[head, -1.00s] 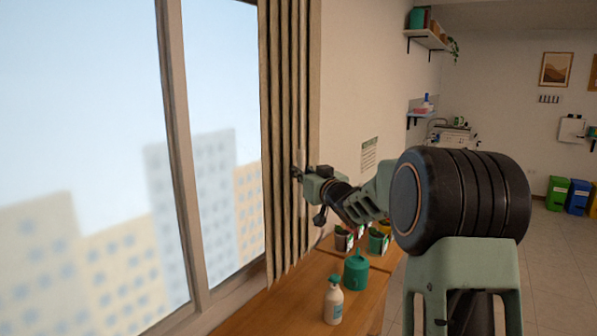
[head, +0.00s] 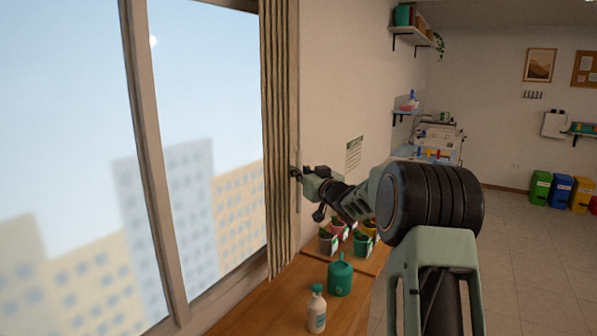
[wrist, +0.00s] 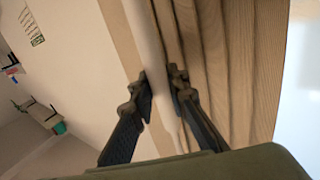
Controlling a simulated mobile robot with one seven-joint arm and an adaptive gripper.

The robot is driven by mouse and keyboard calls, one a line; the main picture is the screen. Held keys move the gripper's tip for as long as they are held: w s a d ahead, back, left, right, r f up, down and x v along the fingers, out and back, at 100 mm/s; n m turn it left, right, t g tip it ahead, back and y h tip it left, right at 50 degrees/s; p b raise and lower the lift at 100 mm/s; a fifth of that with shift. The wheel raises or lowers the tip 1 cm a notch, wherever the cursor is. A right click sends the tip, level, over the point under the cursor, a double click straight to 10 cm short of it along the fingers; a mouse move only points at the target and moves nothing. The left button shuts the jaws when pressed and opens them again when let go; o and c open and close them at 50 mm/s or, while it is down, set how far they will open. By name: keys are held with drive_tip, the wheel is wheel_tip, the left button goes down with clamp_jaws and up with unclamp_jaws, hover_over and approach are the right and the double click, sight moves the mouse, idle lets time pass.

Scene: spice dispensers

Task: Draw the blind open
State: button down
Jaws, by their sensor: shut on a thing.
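The beige pleated blind (head: 277,110) hangs gathered in narrow upright folds at the right side of the window, leaving most of the glass uncovered. A pale upright rod (head: 298,140) runs along its right edge. My gripper (head: 296,173) is at the rod, about halfway down the blind. In the wrist view my gripper (wrist: 160,88) has a finger on each side of the pale rod (wrist: 148,35) and is shut on it, with the blind's folds (wrist: 225,60) right beside. The exact finger contact is partly hidden.
Below, a wooden counter (head: 255,310) holds a white bottle (head: 317,312), a green watering can (head: 340,277) and several potted plants (head: 362,243). A wall shelf (head: 412,32) is beyond. Open tiled floor (head: 525,255) lies to the right, with coloured bins (head: 560,190) at the back.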

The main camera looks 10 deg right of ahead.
drive_tip(key=shift+r, duration=0.1)
drive_tip(key=c, duration=1.9)
unclamp_jaws()
drive_tip(key=shift+s, duration=0.1)
drive_tip(key=s, duration=0.4)
drive_tip(key=s+d, duration=0.1)
drive_tip(key=s, duration=0.2)
drive_tip(key=s+d, duration=0.1)
drive_tip(key=s, duration=0.3)
drive_tip(key=shift+s+d, duration=0.1)
drive_tip(key=shift+s, duration=0.25)
